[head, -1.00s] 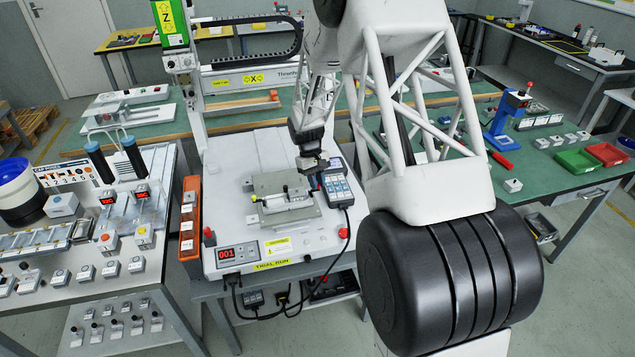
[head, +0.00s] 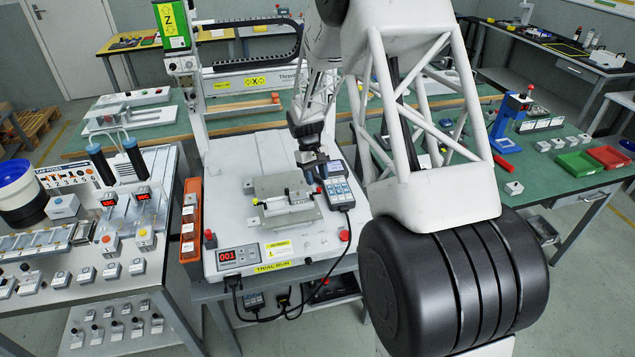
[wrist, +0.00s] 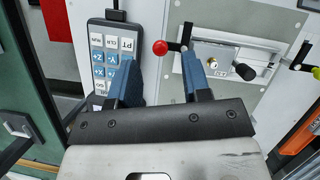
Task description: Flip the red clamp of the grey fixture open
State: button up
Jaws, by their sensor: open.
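The grey fixture (head: 268,186) sits on the white machine's bed; in the wrist view its plate (wrist: 235,35) fills the upper right. The red clamp's ball knob (wrist: 160,47) sits on a short dark lever at the fixture's left side in that view. My gripper (wrist: 160,62) is open, with its two blue fingers apart. The red knob appears in the gap between the fingertips, a little beyond them; I see no contact.
A handheld keypad (head: 337,190) lies close beside the fixture, just behind my left finger in the wrist view (wrist: 112,55). A green-yellow knob (wrist: 315,72) is at the fixture's other end. An orange bin rack (head: 191,215) stands at the bed's left edge.

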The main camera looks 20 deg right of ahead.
jog(key=v, duration=0.5)
jog(key=shift+r, duration=0.1)
dwell(0.3)
jog(key=s+a+r+m+t, duration=0.2)
jog(key=s+r+t, duration=0.1)
jog(key=s+r, duration=1.8)
jog(key=s+r+m+t+y, duration=0.1)
jog(key=s+t, duration=0.2)
jog(key=s, duration=2.3)
jog(key=shift+s+a+r+t, duration=0.35)
jog(key=shift+a+r+t, duration=0.05)
jog(key=shift+a, duration=0.1)
